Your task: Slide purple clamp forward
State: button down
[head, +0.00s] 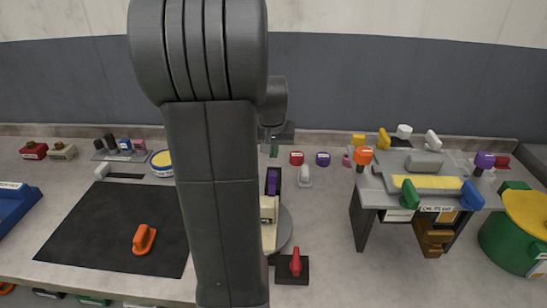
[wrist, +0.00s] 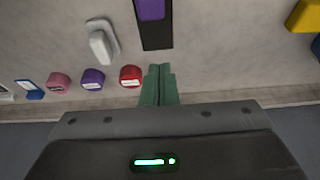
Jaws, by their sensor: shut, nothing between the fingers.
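The purple clamp (head: 273,182) sits on a short dark rail (head: 276,170) just right of my arm in the head view. In the wrist view the purple clamp (wrist: 151,9) is cut off by the top edge, with the dark rail (wrist: 156,38) around it. My gripper (wrist: 159,70) has its green fingers together, with nothing between them. It is apart from the clamp, a little beyond the rail's far end, towards the wall. My gripper also shows small in the head view (head: 274,153). My arm hides part of the area left of the clamp.
Red (wrist: 131,76) and purple (wrist: 93,79) knobs and a grey-white handle (wrist: 102,40) stand beside the rail. A round grey turntable (head: 285,228) and a red switch (head: 295,263) lie nearer me. A raised grey stand (head: 366,225) is at right.

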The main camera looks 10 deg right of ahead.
jog(key=v, duration=0.7)
jog(key=shift+s+r, duration=0.3)
jog(key=shift+r, duration=0.05)
jog(key=shift+a, duration=0.1)
